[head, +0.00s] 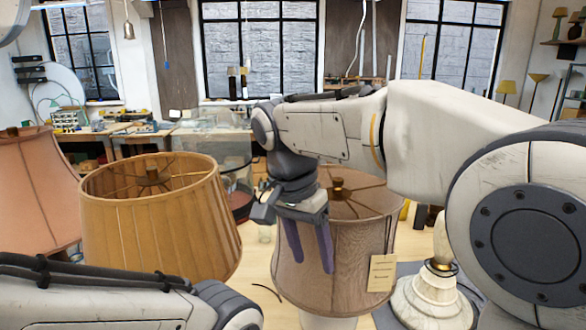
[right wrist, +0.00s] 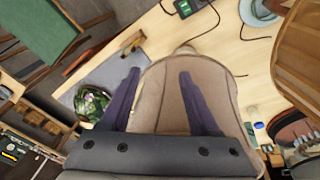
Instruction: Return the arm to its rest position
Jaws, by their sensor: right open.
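My right arm reaches in from the right in the head view. Its right gripper (head: 309,246) points down, open and empty, in front of a brown pleated lampshade (head: 345,268) with a paper tag (head: 381,273). Whether the fingers touch the shade cannot be told. In the right wrist view, the two dark purple fingers (right wrist: 158,73) stand apart with the shade (right wrist: 160,108) showing between and beyond them. My left arm link crosses the lower left of the head view; its gripper is out of view.
A tan pleated shade (head: 155,225) and a pink shade (head: 35,190) stand at left. A pale turned lamp base (head: 432,300) stands right of the brown shade, close to my right arm. A thin dark cord (head: 267,291) lies on the wooden table.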

